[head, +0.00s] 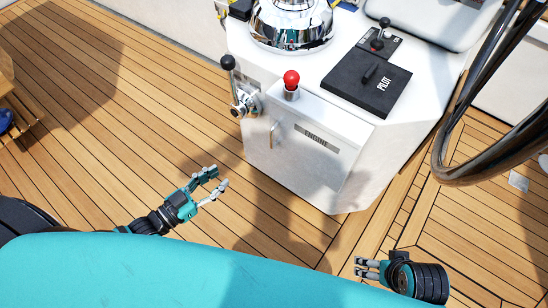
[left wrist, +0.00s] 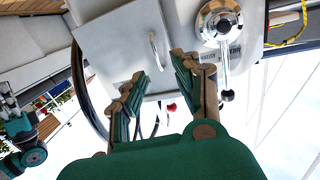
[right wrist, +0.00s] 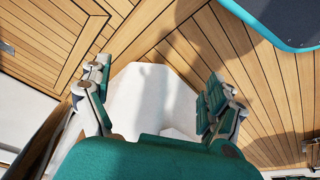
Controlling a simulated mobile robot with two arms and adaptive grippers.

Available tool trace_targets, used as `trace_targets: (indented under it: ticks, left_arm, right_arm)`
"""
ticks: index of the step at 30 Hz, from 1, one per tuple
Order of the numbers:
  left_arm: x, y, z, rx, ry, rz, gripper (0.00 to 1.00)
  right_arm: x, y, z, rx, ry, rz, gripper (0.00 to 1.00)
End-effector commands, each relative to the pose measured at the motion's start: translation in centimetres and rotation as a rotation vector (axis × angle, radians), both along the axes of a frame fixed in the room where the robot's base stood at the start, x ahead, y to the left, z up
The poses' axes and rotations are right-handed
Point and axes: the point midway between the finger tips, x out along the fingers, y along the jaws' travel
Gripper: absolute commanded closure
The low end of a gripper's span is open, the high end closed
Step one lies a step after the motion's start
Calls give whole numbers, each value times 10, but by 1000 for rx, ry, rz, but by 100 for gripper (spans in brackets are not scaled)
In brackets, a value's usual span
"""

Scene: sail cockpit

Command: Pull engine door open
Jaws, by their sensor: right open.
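The engine door (head: 310,160) is a white panel labelled ENGINE on the side of the white console, and looks closed. Its metal handle (head: 272,133) is near the door's upper left; in the left wrist view the handle (left wrist: 153,47) shows upside down, just beyond the fingertips. My left gripper (head: 218,184) is open and empty, left of and below the handle and apart from it. In the left wrist view its fingers (left wrist: 163,68) point at the door. My right gripper (head: 360,267) is open and empty over the deck, right of and below the door; its fingers (right wrist: 152,82) are spread wide.
A red knob (head: 291,78) stands above the door. A lever with a black ball (head: 228,63) sticks out left of it. A black PILOT panel (head: 368,83) lies on the console top. A dark curved rail (head: 455,178) is at right. Wooden deck (head: 130,130) at left is clear.

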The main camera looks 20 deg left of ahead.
Motion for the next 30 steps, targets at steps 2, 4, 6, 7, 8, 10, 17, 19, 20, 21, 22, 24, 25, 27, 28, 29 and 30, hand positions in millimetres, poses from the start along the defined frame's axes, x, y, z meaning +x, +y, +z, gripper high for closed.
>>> trace_targets:
  ticks: [2, 4, 6, 7, 8, 10, 17, 19, 20, 21, 22, 24, 25, 27, 28, 29, 30]
  left_arm:
    - [-3, -6, 3, -32, -27, -21, 68]
    - [-3, -9, 9, -49, -39, -28, 68]
    - [0, -12, 12, -55, -45, -30, 68]
    - [3, -13, 13, -57, -45, -29, 68]
    - [6, -15, 14, -56, -47, -29, 68]
    - [15, -20, 14, -55, -47, -28, 68]
    - [57, -45, 13, -56, -49, -28, 68]
    - [70, -54, 13, -56, -49, -28, 68]
    - [76, -57, 14, -57, -48, -29, 68]
    - [84, -61, 13, -56, -48, -28, 68]
    - [90, -65, 13, -56, -48, -27, 68]
    - [102, -73, 13, -54, -48, -29, 68]
    - [107, -76, 13, -55, -47, -28, 68]
    - [118, -82, 13, -55, -46, -28, 68]
    - [122, -85, 13, -54, -46, -28, 68]
    - [126, -87, 13, -54, -45, -28, 68]
    - [131, -90, 13, -54, -45, -28, 68]
  right_arm:
    - [-2, -1, 3, 0, -9, -1, 9]
    - [-4, -1, 10, 0, -12, -1, 9]
    - [-5, -1, 16, 0, -14, -1, 9]
    - [-5, -1, 18, 0, -15, -1, 9]
    - [-6, -1, 20, 0, -16, -1, 9]
    - [-8, -2, 26, 1, -19, -2, 9]
    - [-14, -3, 38, 1, -27, -3, 9]
    - [-13, -3, 35, 1, -26, -3, 9]
    - [-13, -3, 34, 1, -26, -3, 9]
    - [-13, -3, 32, 1, -27, -3, 9]
    - [-13, -3, 31, 1, -27, -3, 9]
    - [-13, -3, 29, 1, -27, -3, 9]
    - [-13, -3, 28, 1, -27, -3, 9]
    - [-13, -3, 25, 1, -27, -3, 9]
    - [-13, -3, 25, 1, -27, -3, 9]
    - [-13, -3, 24, 1, -27, -3, 9]
    - [-11, -2, 24, 3, -38, -2, 9]
